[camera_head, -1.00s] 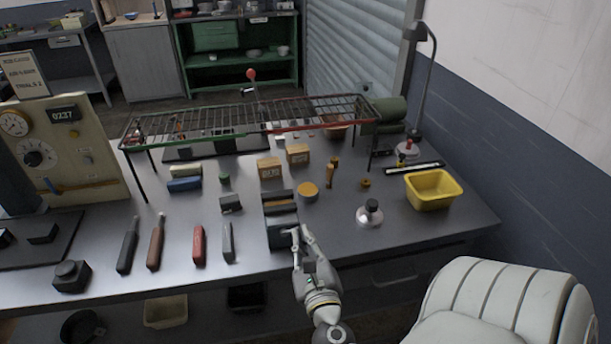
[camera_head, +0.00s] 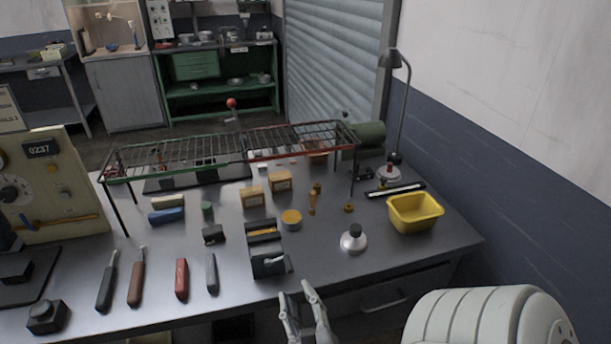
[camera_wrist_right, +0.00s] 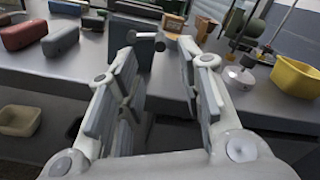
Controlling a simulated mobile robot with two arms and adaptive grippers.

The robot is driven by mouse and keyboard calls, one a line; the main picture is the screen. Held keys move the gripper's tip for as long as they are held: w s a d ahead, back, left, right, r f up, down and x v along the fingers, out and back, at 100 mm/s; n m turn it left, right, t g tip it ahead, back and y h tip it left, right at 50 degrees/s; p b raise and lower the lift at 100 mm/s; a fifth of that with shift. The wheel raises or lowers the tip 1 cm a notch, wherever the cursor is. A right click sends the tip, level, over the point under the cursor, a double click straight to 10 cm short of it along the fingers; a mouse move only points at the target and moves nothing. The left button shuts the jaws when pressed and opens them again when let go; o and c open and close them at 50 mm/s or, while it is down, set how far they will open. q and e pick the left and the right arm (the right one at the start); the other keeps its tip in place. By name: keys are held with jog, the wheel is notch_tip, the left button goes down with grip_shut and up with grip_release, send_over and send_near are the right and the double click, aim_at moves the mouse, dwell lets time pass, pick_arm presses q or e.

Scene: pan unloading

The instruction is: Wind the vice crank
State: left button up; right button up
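The vice (camera_head: 263,239) is a dark block with a yellowish strip across its top, near the front edge of the workbench. Its light grey crank (camera_head: 274,262) is on the front face. My right gripper (camera_head: 295,290) is open and empty, in front of the bench edge, below and to the right of the crank and apart from it. In the right wrist view, the open fingers (camera_wrist_right: 157,48) point toward the crank (camera_wrist_right: 146,37), which shows between and beyond the tips. The vice (camera_wrist_right: 131,42) is partly hidden by the left finger. My left gripper is not in view.
Several handled tools, including a red one (camera_head: 181,279), lie left of the vice. A round yellow-topped tin (camera_head: 291,218), a silver flask (camera_head: 353,241) and a yellow bin (camera_head: 414,213) stand to the right. A wire rack (camera_head: 235,149) spans the back.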

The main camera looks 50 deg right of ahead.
jog(key=shift+v, duration=2.05)
jog(key=a+f+n+g+y, duration=0.1)
jog(key=a+f+n+y, duration=0.25)
jog(key=f+n, duration=0.6)
jog(key=a+f+n+g+y, duration=0.1)
jog(key=a+f+n+y, duration=0.35)
jog(key=f, duration=0.75)
jog(key=a+f+n+g+y, duration=0.15)
jog(key=a+f+n, duration=0.25)
jog(key=f+n, duration=0.55)
jog(key=s+f+n+g+y, duration=0.1)
jog(key=s+f+n+g, duration=0.1)
jog(key=s+f+n, duration=0.35)
jog(key=s+f+n+g+y, duration=0.1)
jog(key=s+f+n+g, duration=0.15)
jog(key=f, duration=0.55)
jog(key=s+d+f+n+g+h, duration=0.1)
jog(key=s+d+f+n+g, duration=0.2)
jog(key=s, duration=0.4)
jog(key=s+d+f+n+g+h, duration=0.1)
jog(key=s+d+f+n+g, duration=0.2)
jog(key=s+d+f+n, duration=0.1)
jog(key=s+f+n, duration=0.1)
jog(key=s+f, duration=0.1)
jog(key=s, duration=0.1)
jog(key=shift+f, duration=0.2)
jog(key=shift+s, duration=0.1)
